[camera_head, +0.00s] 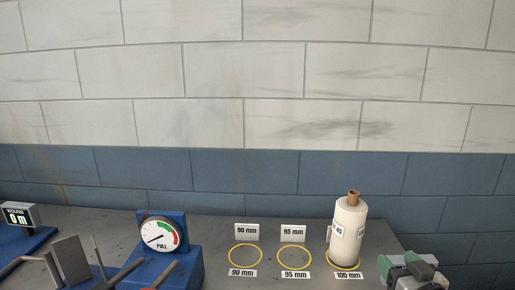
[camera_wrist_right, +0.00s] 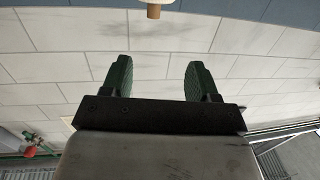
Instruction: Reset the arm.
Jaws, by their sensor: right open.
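My right gripper (camera_head: 410,270) shows at the bottom right of the head view, just right of a white roll. In the right wrist view its two dark green fingers (camera_wrist_right: 157,78) stand wide apart with nothing between them. The white roll (camera_head: 349,225) stands upright on the ring marked 100 mm, with a brown core end on top. The core end (camera_wrist_right: 154,11) also shows at the top of the wrist view, beyond the fingers. My left gripper is not in view.
Empty yellow rings marked 90 mm (camera_head: 245,255) and 95 mm (camera_head: 294,257) lie on the grey table (camera_head: 215,232). A blue gauge stand (camera_head: 163,240) and a wound-length display (camera_head: 20,216) are at the left. A tiled wall (camera_head: 250,80) stands behind.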

